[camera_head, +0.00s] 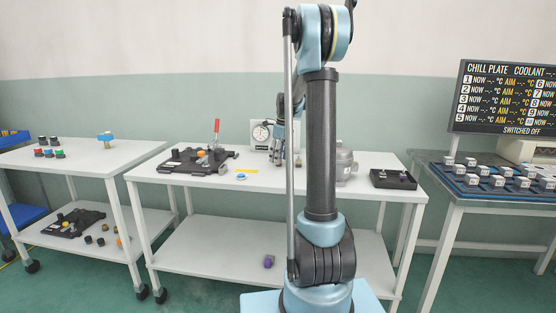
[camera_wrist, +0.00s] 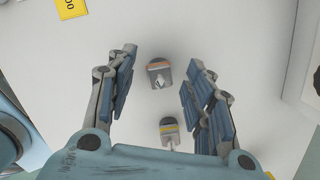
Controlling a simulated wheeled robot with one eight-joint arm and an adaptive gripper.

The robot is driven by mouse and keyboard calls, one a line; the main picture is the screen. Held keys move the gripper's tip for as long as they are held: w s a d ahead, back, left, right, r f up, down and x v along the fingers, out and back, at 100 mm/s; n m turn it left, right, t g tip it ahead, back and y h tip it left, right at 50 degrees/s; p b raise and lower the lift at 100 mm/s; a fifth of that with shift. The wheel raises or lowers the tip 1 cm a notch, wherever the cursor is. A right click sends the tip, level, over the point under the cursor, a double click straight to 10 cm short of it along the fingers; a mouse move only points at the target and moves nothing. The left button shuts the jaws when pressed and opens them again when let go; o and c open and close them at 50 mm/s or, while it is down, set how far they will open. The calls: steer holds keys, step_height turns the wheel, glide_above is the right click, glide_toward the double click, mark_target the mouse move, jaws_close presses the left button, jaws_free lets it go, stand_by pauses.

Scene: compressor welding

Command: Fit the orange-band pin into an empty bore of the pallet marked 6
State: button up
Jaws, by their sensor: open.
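In the wrist view, a grey pin with an orange band (camera_wrist: 159,73) stands on the white table top, between and a little beyond my finger pads. In the head view my gripper (camera_head: 279,155) is low over the middle table, partly hidden by my arm. A dark pallet (camera_head: 183,167) lies on that table to the left; I cannot read any number on it.
A white dial gauge (camera_head: 261,134) stands behind my gripper, and a grey compressor housing (camera_head: 345,165) to the right. A black tray (camera_head: 393,179) sits at the right end. A red-handled clamp (camera_head: 216,130) rises by the pallet. Another dark pallet (camera_head: 72,223) lies on the left cart's lower shelf.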

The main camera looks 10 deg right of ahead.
steer(key=shift+f, duration=0.35)
jaws_close()
jaws_free()
